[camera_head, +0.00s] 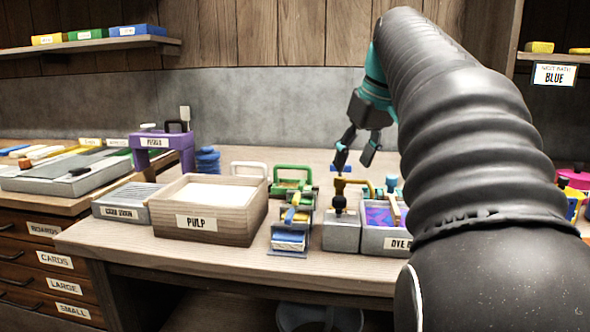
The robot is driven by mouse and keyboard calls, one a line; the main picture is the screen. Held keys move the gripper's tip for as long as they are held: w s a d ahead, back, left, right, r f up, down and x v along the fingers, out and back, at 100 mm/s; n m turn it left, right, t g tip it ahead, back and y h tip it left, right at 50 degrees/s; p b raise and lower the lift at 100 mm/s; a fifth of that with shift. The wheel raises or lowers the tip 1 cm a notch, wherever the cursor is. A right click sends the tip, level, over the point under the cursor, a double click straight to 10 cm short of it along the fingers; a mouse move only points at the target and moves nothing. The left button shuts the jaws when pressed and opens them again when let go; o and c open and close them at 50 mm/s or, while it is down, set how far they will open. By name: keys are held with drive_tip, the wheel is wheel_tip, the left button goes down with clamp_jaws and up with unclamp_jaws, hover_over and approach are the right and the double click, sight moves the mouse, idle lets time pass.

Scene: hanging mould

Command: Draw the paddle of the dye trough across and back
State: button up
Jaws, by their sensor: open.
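The dye trough (376,241) is a grey box at the right of the bench, labelled "DYE" with the rest of the label cut off by my arm. Purple and blue dye (378,215) shows inside it. A pale wooden bar, which looks like the paddle (396,211), lies across the trough near my arm. My gripper (354,164) is open and empty, pointing down, behind and above the trough's left end. My arm hides the trough's right part.
A grey block with a dark knob (341,230) stands left of the trough, with a yellow handle (353,184) behind it. A blue press (290,236), a green-handled frame (293,181) and the wooden pulp vat (211,223) stand further left. Bare bench lies in front.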

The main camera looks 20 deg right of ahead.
drive_tip(key=w+d+r, duration=0.1)
drive_tip(key=d+r, duration=0.2)
drive_tip(key=d, duration=0.4)
drive_tip(key=n, duration=0.2)
approach(393, 176)
drive_tip(key=b+x, duration=0.1)
drive_tip(key=x, duration=0.8)
drive_tip(key=shift+a+f+b, duration=0.15)
drive_tip(key=shift+f+b, duration=0.1)
drive_tip(key=shift+b, duration=0.05)
clamp_jaws()
